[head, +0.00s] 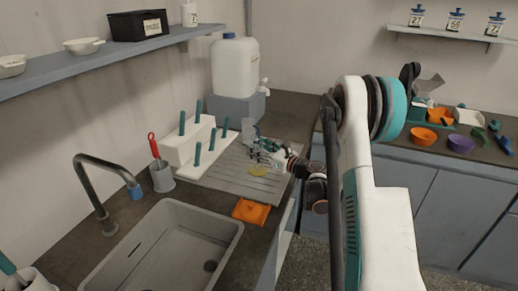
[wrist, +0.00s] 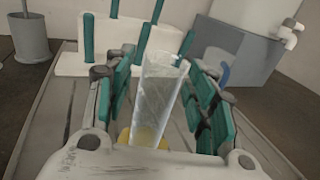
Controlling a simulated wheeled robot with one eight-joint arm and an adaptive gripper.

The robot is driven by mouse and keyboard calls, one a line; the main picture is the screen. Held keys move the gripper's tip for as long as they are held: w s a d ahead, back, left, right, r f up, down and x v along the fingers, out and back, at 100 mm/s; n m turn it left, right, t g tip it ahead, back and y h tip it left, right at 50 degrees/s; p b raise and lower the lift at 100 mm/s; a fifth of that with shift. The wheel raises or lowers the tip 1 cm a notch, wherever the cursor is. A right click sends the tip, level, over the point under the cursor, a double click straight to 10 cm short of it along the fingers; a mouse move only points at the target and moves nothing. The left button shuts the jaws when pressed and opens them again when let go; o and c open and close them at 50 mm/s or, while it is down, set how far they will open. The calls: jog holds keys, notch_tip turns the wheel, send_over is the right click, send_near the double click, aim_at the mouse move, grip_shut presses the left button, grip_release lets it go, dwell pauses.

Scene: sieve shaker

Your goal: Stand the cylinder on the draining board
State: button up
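The clear cylinder (wrist: 160,90) is between the two teal-padded fingers of my gripper (wrist: 162,92) in the wrist view. It looks slightly tilted in that picture, and something yellow shows at its lower end.
A white rack with teal pegs (head: 190,143) stands at the board's back left. A large white container (head: 235,65) on a grey block (head: 237,107) is behind. An orange item (head: 250,211) lies near the sink (head: 170,245). A grey cup (head: 162,178) stands left.

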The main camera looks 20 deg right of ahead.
jog(key=shift+s+d+r, duration=0.1)
jog(key=shift+s+r, duration=0.05)
jog(key=p+v, duration=0.2)
jog(key=v, duration=0.9)
jog(key=shift+s+p, duration=0.35)
jog(key=shift+d, duration=0.1)
jog(key=a+r+n+g, duration=0.4)
jog(key=a+r+n, duration=0.35)
jog(key=a, duration=0.45)
jog(key=s+a+r+n+g+h, duration=0.1)
jog(key=s+a+r+n+g, duration=0.35)
jog(key=s+a+n, duration=0.5)
jog(key=s+n+h, duration=0.6)
jog(key=s+n, duration=0.8)
jog(key=s, duration=0.6)
jog(key=shift+d+r+g, duration=0.25)
jog(key=shift+r+g, duration=0.05)
jog(key=shift+g, duration=0.05)
